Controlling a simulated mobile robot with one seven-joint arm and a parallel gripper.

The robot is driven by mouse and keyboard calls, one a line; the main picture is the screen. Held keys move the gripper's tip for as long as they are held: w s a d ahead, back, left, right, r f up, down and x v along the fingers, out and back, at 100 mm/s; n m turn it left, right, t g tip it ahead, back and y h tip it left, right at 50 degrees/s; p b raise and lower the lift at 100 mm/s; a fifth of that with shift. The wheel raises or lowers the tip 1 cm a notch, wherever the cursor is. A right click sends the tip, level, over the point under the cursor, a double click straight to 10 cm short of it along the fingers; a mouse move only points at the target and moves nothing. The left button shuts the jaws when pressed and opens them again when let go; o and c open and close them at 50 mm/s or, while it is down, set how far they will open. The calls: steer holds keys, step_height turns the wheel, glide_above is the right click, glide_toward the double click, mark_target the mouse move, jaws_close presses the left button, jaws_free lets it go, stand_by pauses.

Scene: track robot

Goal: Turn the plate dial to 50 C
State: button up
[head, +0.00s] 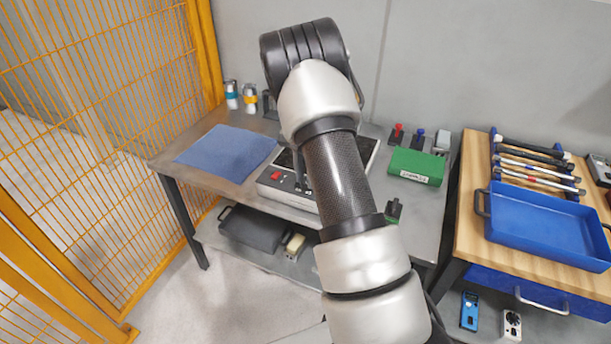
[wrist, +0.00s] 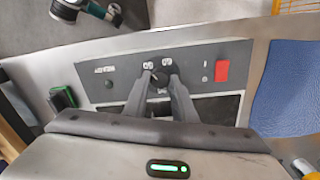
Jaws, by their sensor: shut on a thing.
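The hot plate (head: 267,189) stands on the grey metal table, partly hidden behind my arm in the head view. Its dark front panel (wrist: 191,76) fills the middle of the wrist view. The dial (wrist: 159,80) is a small black knob on this panel, below small pale number labels (wrist: 157,64) that are too small to read surely. My gripper (wrist: 160,75) is shut on the dial, with one finger on each side of it. The dial's pointer is not clear. In the head view the fingers are mostly hidden by my arm.
A blue cloth (head: 228,152) lies left of the plate. A green box (head: 416,167) stands to its right. Yellow fencing (head: 100,100) closes the left side.

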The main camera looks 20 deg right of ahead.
steer(key=o, duration=1)
steer(key=shift+o, duration=0.2)
step_height(320, 180, up, 18)
steer(key=p, duration=0.1)
steer(key=shift+w+a+f+p, duration=0.2)
steer(key=shift+w+f+p, duration=0.05)
steer(key=shift+w+p, duration=0.15)
